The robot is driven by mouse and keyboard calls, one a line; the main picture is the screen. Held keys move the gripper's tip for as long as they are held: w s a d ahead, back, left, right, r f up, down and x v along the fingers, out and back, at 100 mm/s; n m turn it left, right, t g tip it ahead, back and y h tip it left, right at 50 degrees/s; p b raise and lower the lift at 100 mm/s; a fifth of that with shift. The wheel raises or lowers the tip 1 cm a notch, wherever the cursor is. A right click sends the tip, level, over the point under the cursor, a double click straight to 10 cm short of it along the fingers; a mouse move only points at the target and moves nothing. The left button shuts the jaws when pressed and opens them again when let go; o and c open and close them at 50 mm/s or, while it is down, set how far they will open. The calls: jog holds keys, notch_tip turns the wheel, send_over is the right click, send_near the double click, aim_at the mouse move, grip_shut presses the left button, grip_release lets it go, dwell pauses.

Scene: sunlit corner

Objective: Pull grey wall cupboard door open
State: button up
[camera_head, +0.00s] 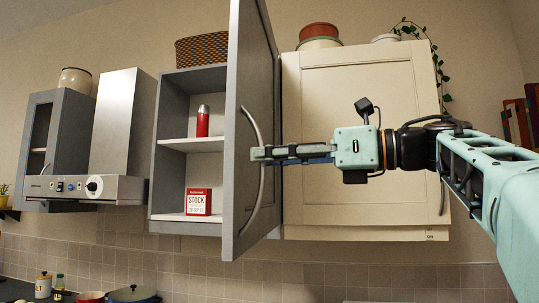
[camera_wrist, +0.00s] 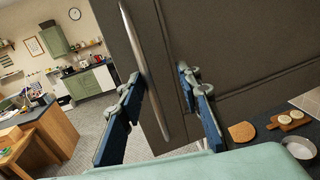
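The grey wall cupboard (camera_head: 185,82) stands open, with two pale shelf levels in view. Its grey door (camera_head: 236,85) is swung far out toward the camera on the right side. The long curved bar handle (camera_head: 262,190) is on the door's outer face; in the wrist view the handle (camera_wrist: 136,50) runs down between my fingers. My gripper (camera_head: 258,153) reaches in from the right at about the handle's mid-height. In the wrist view my gripper's fingers (camera_wrist: 160,85) are spread apart, with the handle nearer the left finger. I cannot tell whether that finger touches it.
A red flask (camera_head: 203,121) and a red-and-white stock box (camera_head: 198,202) stand inside the cupboard. A cream cupboard (camera_head: 345,210) is right behind my gripper. A range hood (camera_head: 122,125) is at left. A basket (camera_head: 202,49) sits on top. The wrist view shows open floor (camera_wrist: 105,78).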

jog(key=shift+d+f, duration=0.15)
jog(key=v, duration=1.1)
jog(key=shift+s+d, duration=0.2)
jog(key=shift+d, duration=0.15)
